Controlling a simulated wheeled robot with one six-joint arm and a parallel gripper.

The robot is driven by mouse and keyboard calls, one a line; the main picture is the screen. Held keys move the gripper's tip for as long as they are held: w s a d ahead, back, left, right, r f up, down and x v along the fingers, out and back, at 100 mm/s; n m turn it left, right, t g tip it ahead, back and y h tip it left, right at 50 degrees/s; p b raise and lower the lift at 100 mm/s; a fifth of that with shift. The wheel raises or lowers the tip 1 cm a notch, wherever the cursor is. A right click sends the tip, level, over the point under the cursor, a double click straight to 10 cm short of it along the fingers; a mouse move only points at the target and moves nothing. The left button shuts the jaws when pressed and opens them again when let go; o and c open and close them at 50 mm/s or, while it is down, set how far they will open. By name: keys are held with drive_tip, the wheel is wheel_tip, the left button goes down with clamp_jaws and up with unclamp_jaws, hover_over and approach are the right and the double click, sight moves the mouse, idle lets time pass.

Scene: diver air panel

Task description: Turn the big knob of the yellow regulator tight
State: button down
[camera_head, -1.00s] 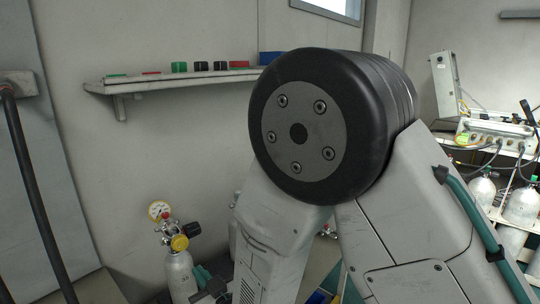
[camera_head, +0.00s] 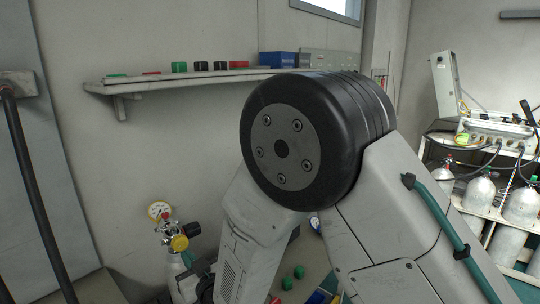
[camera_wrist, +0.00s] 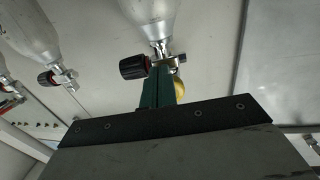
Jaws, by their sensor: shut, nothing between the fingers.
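The yellow regulator (camera_head: 179,243) sits on top of a grey cylinder (camera_head: 177,268) at the lower left of the head view. A black knob (camera_head: 192,229) sticks out to its right, and a round gauge (camera_head: 159,210) stands above it. In the wrist view the cylinder hangs from the top, with a black knob (camera_wrist: 133,66) left of its neck. A yellow part (camera_wrist: 181,88) shows partly behind my fingers. My gripper (camera_wrist: 161,70) is shut and empty, its green fingertips close below the valve. I cannot tell whether they touch it. In the head view my arm hides most of the gripper.
A wall shelf (camera_head: 130,85) holds coloured caps and a blue box (camera_head: 277,61). Several cylinders (camera_head: 478,190) stand in a rack at the right. Green caps (camera_head: 299,272) lie on a surface below my arm. A black hose (camera_head: 35,190) hangs at the left.

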drive_tip(key=shift+r, duration=0.5)
idle(0.6)
drive_tip(key=shift+s+a, duration=0.35)
drive_tip(key=shift+a, duration=0.05)
idle(0.3)
idle(0.4)
drive_tip(key=v, duration=0.6)
drive_tip(key=shift+f, duration=0.4)
